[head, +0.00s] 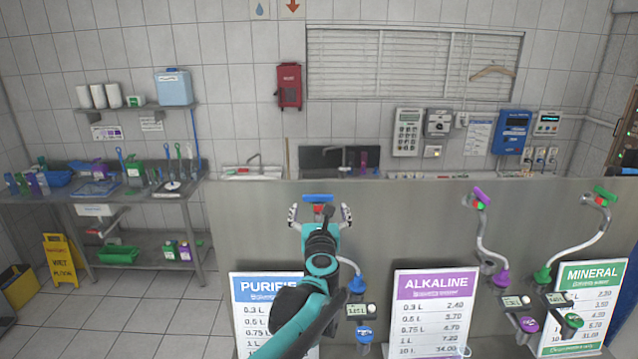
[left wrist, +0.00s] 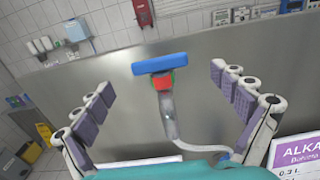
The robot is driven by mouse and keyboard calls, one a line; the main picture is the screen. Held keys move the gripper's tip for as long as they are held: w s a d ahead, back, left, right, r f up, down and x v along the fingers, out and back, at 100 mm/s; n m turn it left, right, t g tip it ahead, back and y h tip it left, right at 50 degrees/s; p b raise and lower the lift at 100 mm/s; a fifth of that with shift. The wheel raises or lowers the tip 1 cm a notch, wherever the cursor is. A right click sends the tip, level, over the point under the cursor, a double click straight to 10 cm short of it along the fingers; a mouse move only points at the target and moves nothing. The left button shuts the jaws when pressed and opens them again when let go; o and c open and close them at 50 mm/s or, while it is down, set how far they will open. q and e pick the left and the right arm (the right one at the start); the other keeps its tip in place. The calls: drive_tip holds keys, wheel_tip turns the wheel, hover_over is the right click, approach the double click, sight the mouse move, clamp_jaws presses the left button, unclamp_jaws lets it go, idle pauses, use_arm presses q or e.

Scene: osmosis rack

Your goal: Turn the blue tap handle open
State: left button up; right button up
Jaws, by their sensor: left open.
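The blue tap handle (head: 318,198) sits at the top of a curved metal spout in front of the steel panel, above the PURIFIED sign (head: 262,290). In the left wrist view the blue handle (left wrist: 160,63) lies nearly level, with a red and green piece just below it. My left gripper (head: 320,214) is open and empty, with its fingers on either side of the tap. In the left wrist view the left gripper (left wrist: 178,80) shows padded fingers spread wide, and neither finger touches the handle. My right gripper is not in view.
A purple tap handle (head: 481,195) and a green tap handle (head: 605,194) stand to the right on the same steel panel (head: 410,230). An ALKALINE sign (head: 434,310) and a MINERAL sign (head: 590,300) hang below. A yellow wet-floor sign (head: 60,258) stands at the left.

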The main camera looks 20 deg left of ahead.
sight(318, 197)
use_arm(q)
drive_tip(key=p+x, duration=0.1)
drive_tip(key=x, duration=0.6)
drive_tip(key=shift+w+a, duration=0.1)
drive_tip(key=shift+a, duration=0.05)
drive_tip(key=c, duration=1.2)
